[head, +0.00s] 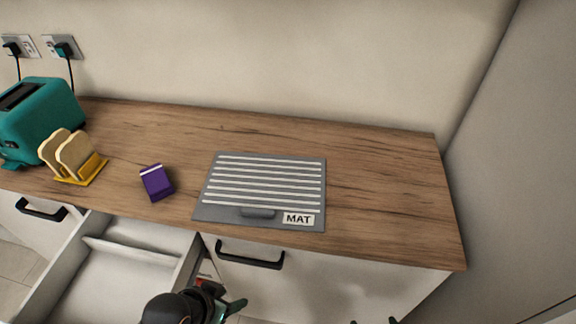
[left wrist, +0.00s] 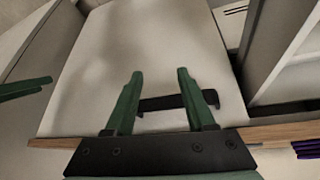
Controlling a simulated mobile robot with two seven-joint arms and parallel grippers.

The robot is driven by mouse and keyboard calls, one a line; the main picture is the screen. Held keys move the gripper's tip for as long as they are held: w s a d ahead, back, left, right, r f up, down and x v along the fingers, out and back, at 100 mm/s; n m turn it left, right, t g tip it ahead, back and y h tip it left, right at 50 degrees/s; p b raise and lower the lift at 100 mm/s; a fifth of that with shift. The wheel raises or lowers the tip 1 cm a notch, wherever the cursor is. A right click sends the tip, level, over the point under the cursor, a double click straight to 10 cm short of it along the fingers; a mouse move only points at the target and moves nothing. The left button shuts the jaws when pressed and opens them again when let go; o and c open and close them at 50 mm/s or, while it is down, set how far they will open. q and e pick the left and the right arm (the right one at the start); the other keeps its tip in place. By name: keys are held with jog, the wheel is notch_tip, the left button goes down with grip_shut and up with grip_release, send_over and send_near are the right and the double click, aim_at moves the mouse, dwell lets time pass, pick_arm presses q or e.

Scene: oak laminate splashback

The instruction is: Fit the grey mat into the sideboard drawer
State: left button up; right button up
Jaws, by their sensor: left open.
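The grey mat (head: 262,222) lies flat on the wooden worktop, with white stripes, a dark grip at its front edge and a MAT label. The open drawer (head: 132,252) is at the lower left, pale inside, with a cross divider and nothing visible in the part I see. My left gripper (head: 228,307) is open and empty, low in front of the cabinet, right of the open drawer. In the left wrist view, a black handle (left wrist: 178,101) on a closed front shows between and beyond its green fingers (left wrist: 160,100). My right gripper (head: 373,321) barely shows at the bottom edge, its tips apart.
A purple box (head: 157,183) stands left of the mat. A yellow rack with toast (head: 88,172) and a teal toaster (head: 38,118) are farther left. The worktop (head: 385,195) right of the mat is clear. A grey panel (head: 510,150) rises at the right.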

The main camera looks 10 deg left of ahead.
pick_arm(q)
jog(key=w+d+r+m+g+h+p, duration=0.1)
jog(key=w+d+r+m+g, duration=0.1)
jog(key=w+d+r+m, duration=0.3)
jog(key=w+d+r+m+g+p, duration=0.1)
jog(key=w+d+r+m, duration=0.25)
jog(key=r, duration=0.25)
jog(key=w+a+r+m+g+y, duration=0.25)
jog(key=w+a+r+m, duration=0.4)
jog(key=w+r, duration=0.35)
send_over(257, 209)
jog(key=a, duration=0.1)
jog(key=shift+n+y, duration=0.25)
jog(key=shift+n, duration=0.15)
jog(key=f, duration=0.5)
jog(key=shift+s+f, duration=0.25)
jog(key=shift+f, duration=0.1)
jog(key=shift+w+d+f, duration=0.1)
jog(key=shift+d+f, duration=0.05)
jog(key=shift+f, duration=0.75)
jog(key=shift+w+d+f, duration=0.1)
jog(key=shift+d+f, duration=0.05)
jog(key=shift+f, duration=0.75)
jog(key=shift+d+f, duration=0.15)
jog(key=shift+f, duration=0.75)
jog(key=shift+c, duration=0.3)
grip_shut()
